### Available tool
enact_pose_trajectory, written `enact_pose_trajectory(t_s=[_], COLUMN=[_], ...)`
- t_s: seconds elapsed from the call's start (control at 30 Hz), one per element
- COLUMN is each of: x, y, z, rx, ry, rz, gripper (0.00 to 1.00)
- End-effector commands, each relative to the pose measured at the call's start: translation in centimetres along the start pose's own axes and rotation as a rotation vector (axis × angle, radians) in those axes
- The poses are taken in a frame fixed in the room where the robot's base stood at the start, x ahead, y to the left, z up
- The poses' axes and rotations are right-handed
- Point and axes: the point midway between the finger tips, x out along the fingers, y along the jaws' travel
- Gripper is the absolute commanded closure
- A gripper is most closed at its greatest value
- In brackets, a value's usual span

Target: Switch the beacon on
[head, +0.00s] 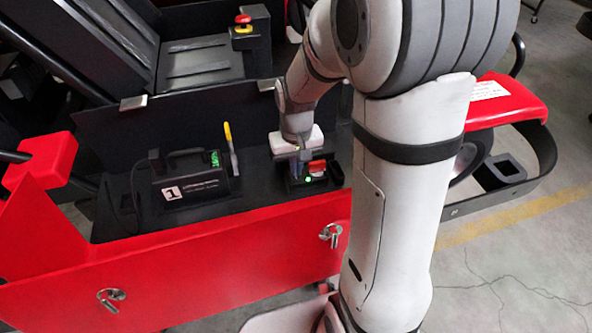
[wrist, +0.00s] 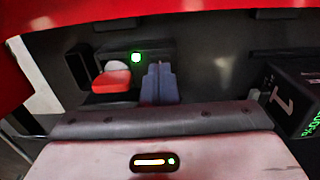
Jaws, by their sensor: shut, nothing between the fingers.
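A small black unit (head: 325,183) stands on the dark deck of the red kart stand. It carries a red cap (head: 317,168), also seen in the wrist view (wrist: 112,80), and a lit green light (wrist: 136,57). I take it for the beacon, but cannot tell for sure. My gripper (head: 297,171) points down at the unit, beside the red cap. In the wrist view, its two fingertips (wrist: 158,84) are together and empty, just right of the red cap and below the green light. Whether they touch the unit cannot be told.
A black box with a handle, a "1" label and a green display (head: 195,185) stands left of my gripper. A red emergency-stop button (head: 243,20) is at the back. A red front wall (head: 190,265) borders the deck.

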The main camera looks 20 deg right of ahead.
Motion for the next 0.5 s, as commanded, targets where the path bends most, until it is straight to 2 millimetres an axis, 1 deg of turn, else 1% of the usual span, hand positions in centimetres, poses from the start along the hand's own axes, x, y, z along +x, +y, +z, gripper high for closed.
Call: enact_pose_trajectory(t_s=[0.03,0.5], x=[-0.8,-4.6], y=[0.0,0.0], z=[0.0,0.0], rx=[0.000,0.000], ry=[0.001,0.000], rz=[0.000,0.000], gripper=[1.00,1.00])
